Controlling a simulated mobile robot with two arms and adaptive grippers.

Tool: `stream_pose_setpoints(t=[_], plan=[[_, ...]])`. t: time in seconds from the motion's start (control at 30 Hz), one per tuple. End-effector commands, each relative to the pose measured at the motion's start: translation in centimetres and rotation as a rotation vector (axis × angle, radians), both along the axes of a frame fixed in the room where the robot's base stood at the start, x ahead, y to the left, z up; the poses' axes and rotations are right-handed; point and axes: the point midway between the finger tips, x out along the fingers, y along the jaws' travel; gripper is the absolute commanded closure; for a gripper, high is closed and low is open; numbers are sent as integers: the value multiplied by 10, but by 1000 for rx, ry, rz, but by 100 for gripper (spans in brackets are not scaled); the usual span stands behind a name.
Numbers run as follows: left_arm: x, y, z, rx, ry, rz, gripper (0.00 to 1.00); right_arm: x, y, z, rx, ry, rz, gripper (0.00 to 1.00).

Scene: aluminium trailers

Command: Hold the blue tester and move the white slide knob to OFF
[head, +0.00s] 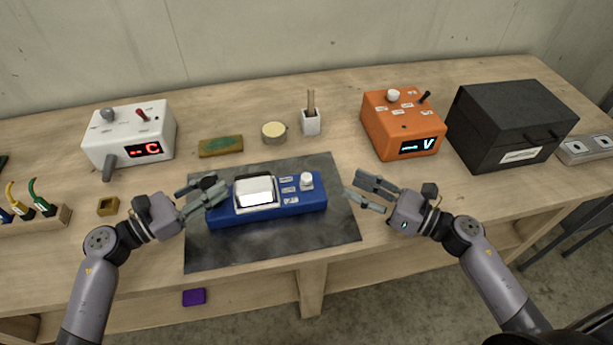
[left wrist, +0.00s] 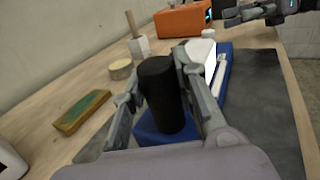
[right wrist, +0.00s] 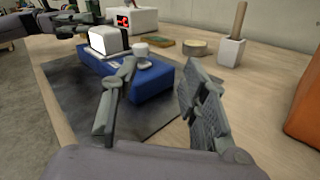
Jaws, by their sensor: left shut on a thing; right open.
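The blue tester (head: 266,208) lies on a dark mat (head: 218,252), with a white lit display, small labels and a white knob (head: 307,181) near its right end. My left gripper (head: 208,193) is shut on the tester's left end; in the left wrist view its fingers sit either side of a black cylinder (left wrist: 162,95) on the blue body (left wrist: 155,135). My right gripper (head: 365,192) is open and empty, just right of the tester and apart from it. The right wrist view shows the white knob (right wrist: 141,50) beyond its fingers (right wrist: 155,100). The label wording is too small to read.
Behind stand a white meter (head: 130,135), a green-topped block (head: 221,146), a round tin (head: 274,133), a white holder (head: 311,122), an orange meter (head: 375,130) and a black box (head: 490,140). The mat's front part is clear.

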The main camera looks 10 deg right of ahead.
Motion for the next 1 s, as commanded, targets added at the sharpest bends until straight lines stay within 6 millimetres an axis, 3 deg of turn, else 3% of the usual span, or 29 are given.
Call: stream_pose_setpoints(t=[0.13, 0.3, 0.8, 1.0], plan=[[0, 0, 0, 1, 0, 0, 100, -21, 15, -5, -118, -110, -17, 59], [0, 0, 0, 1, 0, -1, 100, -24, 24, -6, -170, -160, -24, 59], [0, 0, 0, 2, -1, -1, 100, 39, 87, -4, -170, -164, -24, 59], [0, 0, 0, 1, 0, -1, 100, 54, 102, -5, -170, -161, -24, 59]])
